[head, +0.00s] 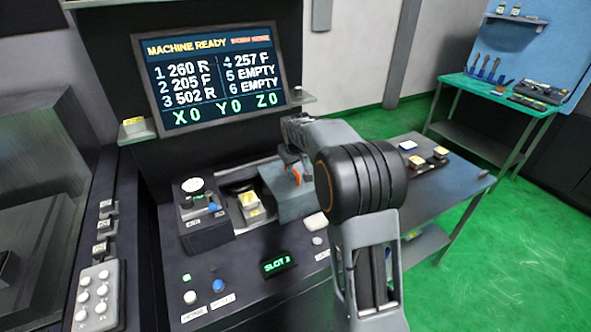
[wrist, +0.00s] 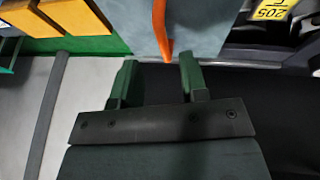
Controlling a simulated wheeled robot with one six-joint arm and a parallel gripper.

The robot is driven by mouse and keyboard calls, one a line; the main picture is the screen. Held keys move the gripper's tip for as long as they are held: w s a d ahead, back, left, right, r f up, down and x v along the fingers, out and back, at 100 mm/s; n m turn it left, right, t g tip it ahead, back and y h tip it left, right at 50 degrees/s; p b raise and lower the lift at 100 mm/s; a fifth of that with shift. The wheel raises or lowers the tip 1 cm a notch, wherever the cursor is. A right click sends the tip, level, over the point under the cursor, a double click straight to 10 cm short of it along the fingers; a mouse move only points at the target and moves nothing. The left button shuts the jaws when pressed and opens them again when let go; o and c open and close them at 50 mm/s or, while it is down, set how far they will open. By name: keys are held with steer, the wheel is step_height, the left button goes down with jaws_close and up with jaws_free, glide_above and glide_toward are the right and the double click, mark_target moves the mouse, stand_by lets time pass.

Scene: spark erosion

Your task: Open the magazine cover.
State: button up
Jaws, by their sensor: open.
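The magazine cover (head: 283,204) is a grey-blue panel on the dark machine bench, left of my arm. An orange handle (head: 297,176) stands on it. The cover also fills the top middle of the wrist view (wrist: 205,25), with the orange handle (wrist: 160,32) running down towards the gap between my fingers. My gripper (wrist: 157,75) is open and empty, its two green fingers either side of the handle's line. The handle's lower tip is near the fingertips; I cannot tell whether it lies between them. In the head view my arm partly hides the gripper.
Yellow labelled blocks (head: 250,207) sit in the opening left of the cover; one marked 205 (wrist: 272,9) shows in the wrist view. A side table (head: 445,183) with labelled blocks is right of my arm.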

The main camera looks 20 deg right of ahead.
steer(key=v, duration=0.8)
steer(key=shift+r+b, duration=0.25)
steer(key=shift+b, duration=0.2)
steer(key=shift+s, duration=0.1)
steer(key=s+a+f, duration=0.2)
steer(key=s, duration=0.7)
steer(key=s+a+f+m+y, duration=0.1)
steer(key=s+a+f, duration=0.1)
steer(key=s, duration=0.7)
steer(key=s+a+f, duration=0.2)
steer(key=s+a, duration=0.1)
steer(key=s, duration=0.6)
steer(key=shift+m+y, duration=0.3)
steer(key=shift+m, duration=0.1)
steer(key=shift+a, duration=0.1)
